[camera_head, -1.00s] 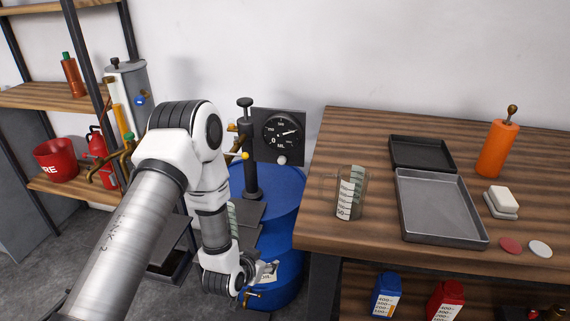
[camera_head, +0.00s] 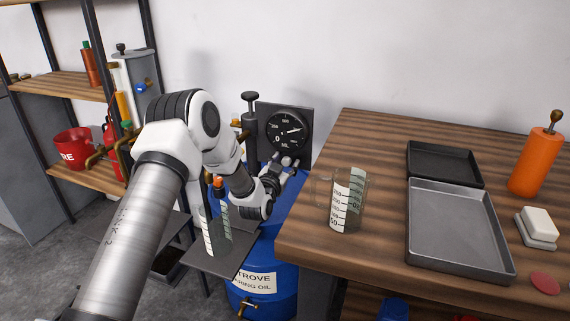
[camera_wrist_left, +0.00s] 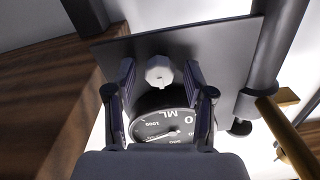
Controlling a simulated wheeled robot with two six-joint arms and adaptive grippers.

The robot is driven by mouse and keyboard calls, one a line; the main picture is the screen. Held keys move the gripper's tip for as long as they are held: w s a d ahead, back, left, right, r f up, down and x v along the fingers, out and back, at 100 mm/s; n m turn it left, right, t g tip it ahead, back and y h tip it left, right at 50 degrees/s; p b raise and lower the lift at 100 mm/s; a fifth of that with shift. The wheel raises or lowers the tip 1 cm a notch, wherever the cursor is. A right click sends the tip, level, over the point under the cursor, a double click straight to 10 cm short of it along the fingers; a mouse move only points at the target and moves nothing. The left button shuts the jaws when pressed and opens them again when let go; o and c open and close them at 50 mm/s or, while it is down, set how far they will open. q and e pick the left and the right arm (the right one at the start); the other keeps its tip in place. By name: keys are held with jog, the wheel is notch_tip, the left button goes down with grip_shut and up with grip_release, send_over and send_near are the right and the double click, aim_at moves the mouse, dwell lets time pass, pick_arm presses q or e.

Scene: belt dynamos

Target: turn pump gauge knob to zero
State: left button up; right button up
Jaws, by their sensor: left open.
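The pump gauge (camera_head: 287,130) is a round black dial on a dark square plate, marked ML. Its needle points right and slightly up, away from the 0 at lower left. In the left wrist view the pale, faceted gauge knob (camera_wrist_left: 159,71) sits on the plate beside the dial. My left gripper (camera_head: 284,162) is open just below the dial in the head view and largely covers the knob there. In the wrist view its two fingers stand on either side of the knob with gaps. My right gripper is not in view.
The blue oil barrel (camera_head: 290,220) carries the pump (camera_head: 250,125). A measuring cylinder (camera_head: 216,235) stands on a dark platform beneath my left arm. The wooden table (camera_head: 390,130) at right holds a glass beaker (camera_head: 347,200) and a metal tray (camera_head: 458,232).

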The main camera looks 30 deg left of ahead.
pick_arm(q)
grip_shut()
jog(key=shift+m, duration=0.3)
jog(key=m+p, duration=0.3)
jog(key=m, duration=0.1)
jog(key=shift+d, duration=0.1)
jog(key=m+p, duration=0.2)
jog(key=m, duration=0.1)
jog(key=shift+m+p, duration=0.3)
jog(key=shift+m, duration=0.1)
jog(key=m+p, duration=0.3)
jog(key=m, duration=0.2)
jog(key=shift+f+m+p, duration=0.15)
jog(key=shift+m+p, duration=0.45)
jog(key=shift+m, duration=0.6)
jog(key=shift+f+m+p, duration=0.15)
jog(key=shift+m+p, duration=0.45)
jog(key=shift+m, duration=0.6)
